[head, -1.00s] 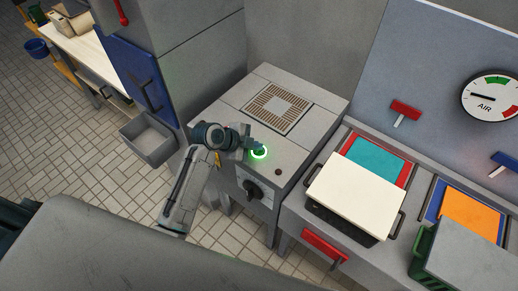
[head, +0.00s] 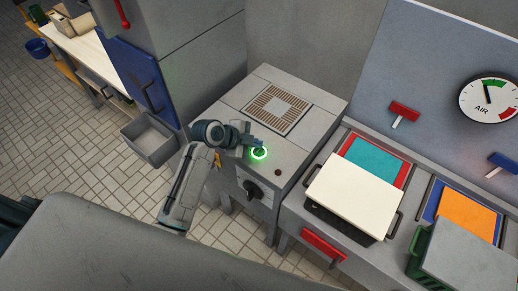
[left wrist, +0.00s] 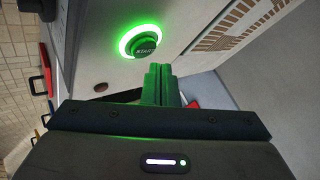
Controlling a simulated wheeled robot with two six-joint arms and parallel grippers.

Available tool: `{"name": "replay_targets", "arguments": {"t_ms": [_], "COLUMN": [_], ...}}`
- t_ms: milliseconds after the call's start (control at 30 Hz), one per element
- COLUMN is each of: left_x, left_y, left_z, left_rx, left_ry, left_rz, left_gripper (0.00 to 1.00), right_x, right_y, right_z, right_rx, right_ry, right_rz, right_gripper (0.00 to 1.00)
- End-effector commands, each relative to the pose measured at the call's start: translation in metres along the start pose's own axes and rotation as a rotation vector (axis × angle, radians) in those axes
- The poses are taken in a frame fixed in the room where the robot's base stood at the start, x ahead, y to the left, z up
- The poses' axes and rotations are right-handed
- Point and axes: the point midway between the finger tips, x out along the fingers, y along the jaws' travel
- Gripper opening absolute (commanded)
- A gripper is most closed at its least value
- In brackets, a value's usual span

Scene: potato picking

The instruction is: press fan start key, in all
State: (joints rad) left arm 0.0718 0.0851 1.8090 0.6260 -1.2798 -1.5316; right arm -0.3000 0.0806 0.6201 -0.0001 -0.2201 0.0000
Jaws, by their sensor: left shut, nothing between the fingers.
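The fan start key (head: 259,153) is a round button with a glowing green ring on top of the grey fan unit (head: 317,129). In the left wrist view the start key (left wrist: 144,45) reads "START" and its ring is lit bright green. My left gripper (head: 258,146) is shut and empty, its tips right by the key in the head view. In the left wrist view the shut fingers (left wrist: 160,82) are lit green and end just beside the key; I cannot tell whether they touch it. My right gripper is not in view.
A vent grille (head: 273,106) lies behind the key, and a black knob (head: 254,190) is on the unit's front. A white-lidded box (head: 352,188) stands on the counter to the right. The AIR gauge (head: 490,99) is on the panel. A grey bin (head: 150,140) is at left.

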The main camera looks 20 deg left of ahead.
Motion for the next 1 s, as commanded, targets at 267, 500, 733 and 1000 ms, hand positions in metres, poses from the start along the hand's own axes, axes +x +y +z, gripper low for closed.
{"name": "replay_targets", "arguments": {"t_ms": [267, 500, 733, 1000], "left_x": [-0.021, -0.034, -0.033, -0.033], "left_y": [-0.015, -0.025, -0.024, -0.024], "left_z": [-0.015, -0.025, -0.024, -0.024], "left_rx": [0.001, 0.001, 0.0, 0.0], "left_ry": [0.0, 0.0, 0.0, 0.0], "left_rz": [0.0, 0.0, 0.0, 0.0], "left_gripper": [0.0, 0.0, 0.0, 0.0], "right_x": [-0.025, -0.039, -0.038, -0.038], "right_y": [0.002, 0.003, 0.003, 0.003], "right_z": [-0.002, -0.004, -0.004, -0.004], "right_rx": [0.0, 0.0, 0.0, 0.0], "right_ry": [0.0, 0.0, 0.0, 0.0], "right_rz": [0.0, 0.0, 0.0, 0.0], "right_gripper": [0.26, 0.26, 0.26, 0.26]}}
